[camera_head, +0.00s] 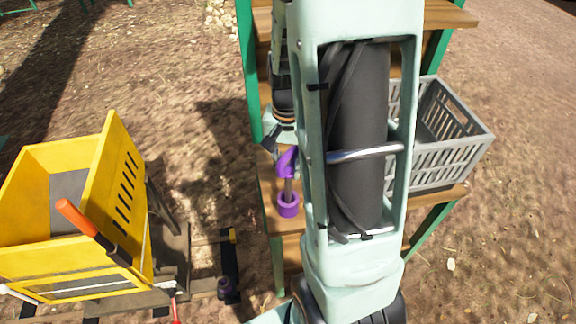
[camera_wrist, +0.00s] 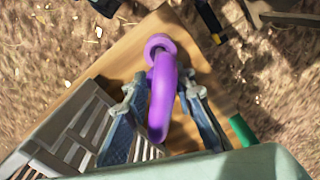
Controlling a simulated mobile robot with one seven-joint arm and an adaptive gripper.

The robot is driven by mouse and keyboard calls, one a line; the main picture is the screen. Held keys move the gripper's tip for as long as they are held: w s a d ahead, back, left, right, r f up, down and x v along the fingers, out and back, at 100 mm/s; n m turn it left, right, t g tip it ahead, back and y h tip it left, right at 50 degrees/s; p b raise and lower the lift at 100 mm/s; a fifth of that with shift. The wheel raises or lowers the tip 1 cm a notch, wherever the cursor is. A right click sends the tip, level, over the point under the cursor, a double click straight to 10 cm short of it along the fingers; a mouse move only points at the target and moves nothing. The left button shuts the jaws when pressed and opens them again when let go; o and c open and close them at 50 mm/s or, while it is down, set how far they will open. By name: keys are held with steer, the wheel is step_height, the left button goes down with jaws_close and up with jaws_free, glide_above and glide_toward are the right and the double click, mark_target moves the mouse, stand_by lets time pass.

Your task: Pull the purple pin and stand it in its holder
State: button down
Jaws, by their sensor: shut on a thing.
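The purple pin (camera_head: 288,163) has a curved purple handle and a grey metal shaft. It is upright in the head view, with its shaft reaching down to the mouth of a purple round holder (camera_head: 288,206) on the wooden step. How deep the shaft goes in cannot be told. In the wrist view, the handle (camera_wrist: 160,108) lies between the fingers of my gripper (camera_wrist: 163,88), which is shut on it. The holder's rim (camera_wrist: 158,40) shows just beyond the handle. My arm hides part of the step in the head view.
A grey slatted crate (camera_head: 440,165) stands on the wooden step (camera_head: 268,190) to the right, behind my arm. A yellow tipping bin (camera_head: 120,200) with an orange-handled lever (camera_head: 85,225) stands left. Bare ground lies between.

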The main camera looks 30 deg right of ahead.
steer(key=shift+f+b, duration=1.15)
steer(key=shift+f, duration=0.45)
steer(key=c, duration=1.5)
jaws_free()
steer(key=shift+c, duration=0.2)
